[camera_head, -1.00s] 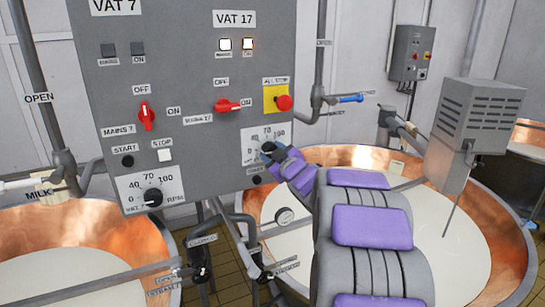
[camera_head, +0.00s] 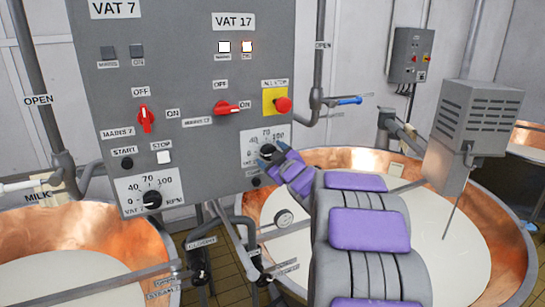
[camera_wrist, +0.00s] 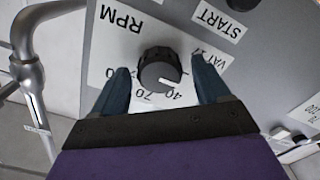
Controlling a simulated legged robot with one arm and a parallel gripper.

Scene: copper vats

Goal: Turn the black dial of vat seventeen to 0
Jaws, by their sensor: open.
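The black dial of vat seventeen (camera_head: 267,150) sits on a white scale plate (camera_head: 252,141) below the VAT 17 label (camera_head: 234,20). In the wrist view the dial (camera_wrist: 158,66) appears upside down, with a white mark at its lower right, towards the printed 40. My gripper (camera_head: 273,157) is open at the dial. In the wrist view my gripper (camera_wrist: 160,68) has one finger on each side of the dial, with visible gaps. The fingers hide part of the scale in the head view.
A red switch (camera_head: 226,108) and red stop button (camera_head: 284,104) on yellow are above the dial. The VAT 7 dial (camera_head: 152,199) is at lower left. A pipe with a blue handle (camera_head: 349,100) runs right of the panel. A copper vat (camera_head: 500,235) stands below my arm.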

